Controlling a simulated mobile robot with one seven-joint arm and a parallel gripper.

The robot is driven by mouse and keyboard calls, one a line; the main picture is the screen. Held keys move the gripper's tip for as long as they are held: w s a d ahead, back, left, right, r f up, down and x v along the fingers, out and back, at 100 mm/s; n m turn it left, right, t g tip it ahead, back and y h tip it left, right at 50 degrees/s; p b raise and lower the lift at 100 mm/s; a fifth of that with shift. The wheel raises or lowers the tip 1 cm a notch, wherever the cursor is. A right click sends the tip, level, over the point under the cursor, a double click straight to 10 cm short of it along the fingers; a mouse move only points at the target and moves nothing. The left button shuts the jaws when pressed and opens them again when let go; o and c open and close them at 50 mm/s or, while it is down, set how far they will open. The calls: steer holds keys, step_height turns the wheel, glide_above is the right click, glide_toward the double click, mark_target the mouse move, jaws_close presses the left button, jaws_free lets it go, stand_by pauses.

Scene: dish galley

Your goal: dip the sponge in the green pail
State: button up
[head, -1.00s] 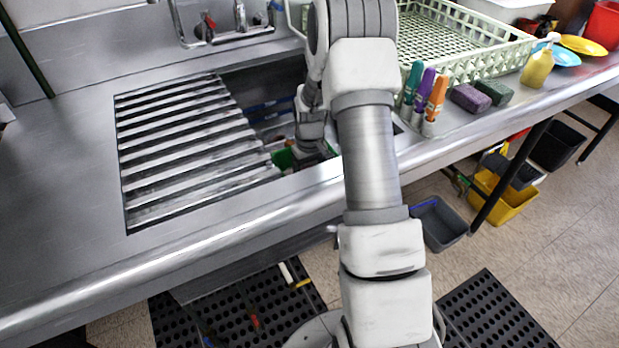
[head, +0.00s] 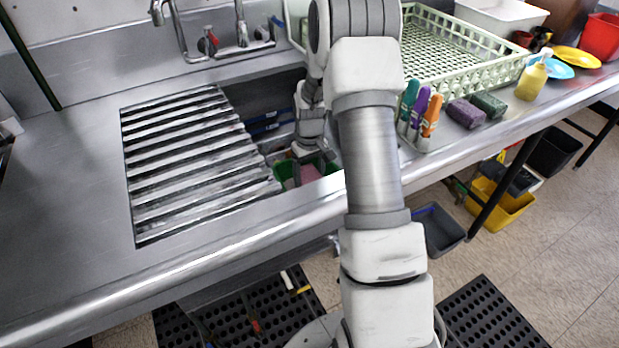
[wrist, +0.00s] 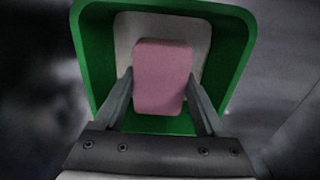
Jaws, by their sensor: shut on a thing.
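A pink sponge (wrist: 161,77) is between my gripper's two fingers (wrist: 158,95), and my gripper is shut on it. In the wrist view the sponge lies within the outline of the green pail (wrist: 236,50), over a pale grey area inside it. I cannot tell whether the sponge touches that area. In the head view the green pail (head: 283,170) is in the sink beside the slatted rack, with a bit of pink sponge (head: 308,174) showing at its opening. My wrist hides part of the pail, and my fingers are hard to make out there.
A slatted metal rack (head: 190,165) covers the sink's left part. The faucet (head: 240,25) stands behind it. Markers (head: 418,112), dark sponges (head: 466,113) and a pale green dish rack (head: 470,55) are to the right. The steel counter at left (head: 60,180) is mostly clear.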

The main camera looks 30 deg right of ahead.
steer(key=shift+r+p, duration=2.4)
steer(key=shift+r, duration=1.35)
